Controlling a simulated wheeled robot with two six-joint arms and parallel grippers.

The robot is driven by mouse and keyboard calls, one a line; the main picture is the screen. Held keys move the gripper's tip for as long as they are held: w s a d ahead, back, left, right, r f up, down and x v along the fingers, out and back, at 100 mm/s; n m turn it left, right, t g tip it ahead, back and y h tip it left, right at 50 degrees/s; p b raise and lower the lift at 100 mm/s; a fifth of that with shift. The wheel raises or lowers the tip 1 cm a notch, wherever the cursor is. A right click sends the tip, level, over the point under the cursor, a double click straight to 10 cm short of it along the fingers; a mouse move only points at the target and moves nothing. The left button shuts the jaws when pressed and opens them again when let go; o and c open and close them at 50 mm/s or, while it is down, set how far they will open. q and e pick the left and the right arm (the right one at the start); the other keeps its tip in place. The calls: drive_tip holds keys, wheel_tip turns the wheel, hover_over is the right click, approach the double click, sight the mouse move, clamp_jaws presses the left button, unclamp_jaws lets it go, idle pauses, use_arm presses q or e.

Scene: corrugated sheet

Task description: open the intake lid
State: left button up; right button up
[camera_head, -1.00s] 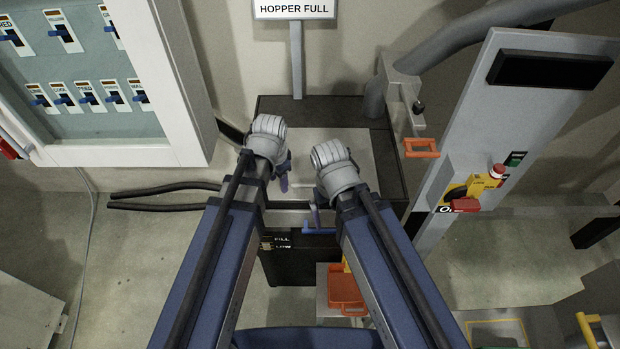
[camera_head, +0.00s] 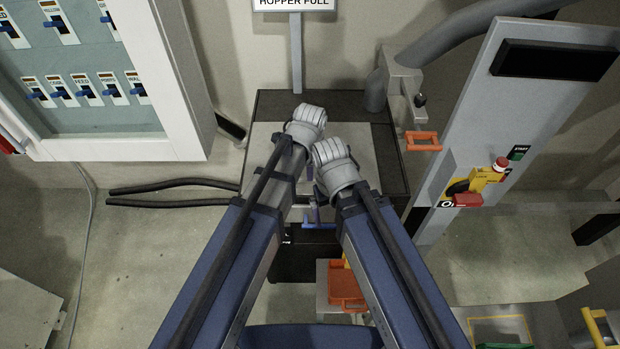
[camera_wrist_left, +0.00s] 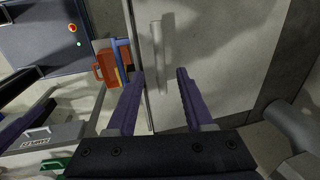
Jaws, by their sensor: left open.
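The intake lid (camera_head: 362,145) is the pale grey top panel of a dark box below the sign, partly hidden by my arms. In the left wrist view the lid (camera_wrist_left: 215,50) fills the middle, with a pale bar handle (camera_wrist_left: 157,45) on it. My left gripper (camera_wrist_left: 160,72) is open, its purple fingers either side of the bar's line; the bar shows beyond and between the tips. I cannot tell whether they touch it. In the head view the left gripper (camera_head: 309,174) is mostly hidden behind its wrist. My right gripper (camera_head: 316,212) is mostly hidden too.
A blue handle (camera_head: 320,226) and an orange case (camera_head: 345,287) are at the box's front. A grey control post (camera_head: 505,120) with a red-yellow switch stands right. An orange handle (camera_head: 423,140) hangs beside the pipe. An open switch cabinet (camera_head: 120,150) stands left.

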use_arm(q)
drive_tip(key=f+b, duration=0.2)
drive_tip(key=f, duration=0.1)
drive_tip(key=w+f+b, duration=0.1)
drive_tip(key=f+b, duration=0.2)
drive_tip(key=shift+w, duration=0.1)
drive_tip(key=shift+c, duration=0.2)
clamp_jaws()
drive_tip(key=shift+r, duration=0.1)
idle(1.1)
